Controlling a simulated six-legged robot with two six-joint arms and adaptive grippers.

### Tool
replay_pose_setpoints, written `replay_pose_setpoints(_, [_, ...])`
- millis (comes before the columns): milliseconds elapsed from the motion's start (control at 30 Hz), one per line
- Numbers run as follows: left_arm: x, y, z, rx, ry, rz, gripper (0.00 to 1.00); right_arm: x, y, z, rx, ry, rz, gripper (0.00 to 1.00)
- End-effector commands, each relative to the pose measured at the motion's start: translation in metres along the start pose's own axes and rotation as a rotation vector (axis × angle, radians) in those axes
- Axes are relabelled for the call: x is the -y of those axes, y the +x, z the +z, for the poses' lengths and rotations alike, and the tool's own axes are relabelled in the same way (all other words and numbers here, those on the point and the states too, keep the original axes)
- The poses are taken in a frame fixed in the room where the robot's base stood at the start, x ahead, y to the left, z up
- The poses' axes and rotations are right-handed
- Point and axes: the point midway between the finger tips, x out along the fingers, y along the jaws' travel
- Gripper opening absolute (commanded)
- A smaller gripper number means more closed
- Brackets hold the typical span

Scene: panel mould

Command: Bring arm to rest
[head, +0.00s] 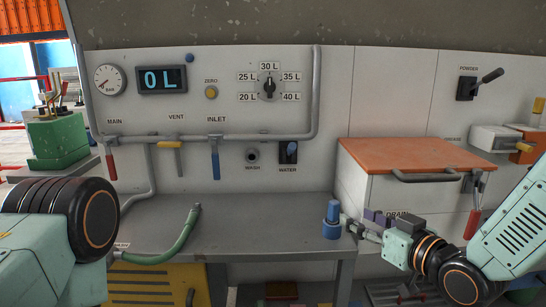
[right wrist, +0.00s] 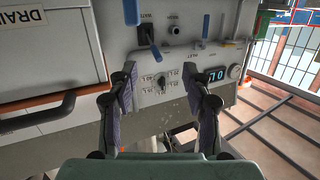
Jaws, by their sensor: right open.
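My right arm comes in from the right in the head view. Its gripper (head: 364,226) is over the bench's right end, just right of a blue fitting (head: 332,221); I cannot tell whether they touch. In the right wrist view the gripper (right wrist: 168,92) has its two fingers wide apart with nothing between them. That view is upside down and shows the panel's rotary knob (right wrist: 160,82) and display (right wrist: 214,75) beyond the fingers. My left arm shows only as a link and a dark round joint at the left; its gripper is out of view.
The grey bench (head: 250,240) carries a green hose (head: 178,240) and is otherwise mostly clear. Behind it is a wall panel with a red lever (head: 110,161), a yellow lever (head: 179,158) and a blue lever (head: 215,160). An orange-topped cabinet (head: 410,157) stands behind my right arm.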

Motion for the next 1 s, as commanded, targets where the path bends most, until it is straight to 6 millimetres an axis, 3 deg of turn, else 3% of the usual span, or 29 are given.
replay_pose_setpoints(267, [0.0,0.0,0.0,0.0,0.0,0.0,0.4,-0.005,-0.025,0.098,0.295,0.123,0.135,0.49])
replay_pose_setpoints(367, [0.0,0.0,0.0,0.0,0.0,0.0,0.4,0.0,-0.047,0.149,0.44,0.176,0.187,0.49])
replay_pose_setpoints(567, [0.0,0.0,0.0,0.0,0.0,0.0,0.4,0.023,-0.12,0.255,0.775,0.281,0.294,0.49])
replay_pose_setpoints(700, [0.0,0.0,0.0,0.0,0.0,0.0,0.4,0.047,-0.186,0.316,1.006,0.335,0.358,0.49])
replay_pose_setpoints(900, [0.0,0.0,0.0,0.0,0.0,0.0,0.4,0.084,-0.275,0.374,1.273,0.366,0.399,0.49])
replay_pose_setpoints(1000, [0.0,0.0,0.0,0.0,0.0,0.0,0.4,0.097,-0.299,0.389,1.342,0.363,0.385,0.49])
